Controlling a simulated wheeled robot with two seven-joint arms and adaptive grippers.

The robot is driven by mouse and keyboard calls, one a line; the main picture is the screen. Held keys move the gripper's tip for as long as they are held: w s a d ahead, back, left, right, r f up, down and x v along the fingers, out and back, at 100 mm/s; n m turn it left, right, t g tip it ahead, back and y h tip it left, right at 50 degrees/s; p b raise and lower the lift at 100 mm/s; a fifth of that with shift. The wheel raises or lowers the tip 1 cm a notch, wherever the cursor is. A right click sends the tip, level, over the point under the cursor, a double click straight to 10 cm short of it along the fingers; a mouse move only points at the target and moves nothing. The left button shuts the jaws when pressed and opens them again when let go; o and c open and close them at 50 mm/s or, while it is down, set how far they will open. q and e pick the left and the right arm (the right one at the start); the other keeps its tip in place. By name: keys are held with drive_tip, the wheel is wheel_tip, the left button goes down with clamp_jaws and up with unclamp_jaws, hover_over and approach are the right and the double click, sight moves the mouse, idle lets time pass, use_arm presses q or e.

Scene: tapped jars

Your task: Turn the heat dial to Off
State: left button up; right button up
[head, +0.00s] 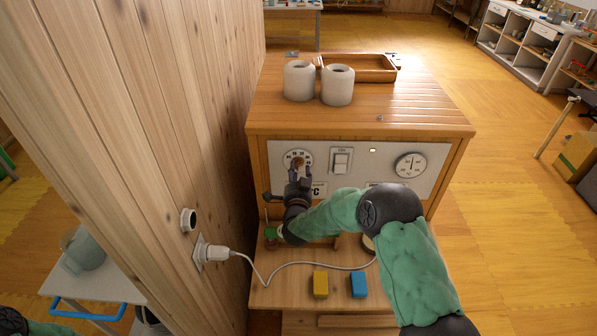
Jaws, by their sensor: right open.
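The heat dial (297,156) is a round white scale with a dark knob, at the left of the grey panel on the wooden cabinet's front. My right gripper (298,174) is right in front of the dial's lower part, its fingers open and reaching up to the knob. The fingers hide part of the knob, so its exact setting and any touch cannot be told. At the lower left corner a dark part of my left arm (12,322) shows, but its gripper's jaws do not.
A rocker switch (341,161) and a round gauge (409,165) are on the same panel. Two pale jars (337,86) and a wooden tray (373,76) stand on top. A white plug (216,253) sits in the left wooden wall. Yellow (320,285) and blue (358,285) blocks lie on the lower shelf.

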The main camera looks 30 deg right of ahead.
drive_tip(key=shift+w+d, duration=0.35)
drive_tip(key=shift+w, duration=0.2)
clamp_jaws()
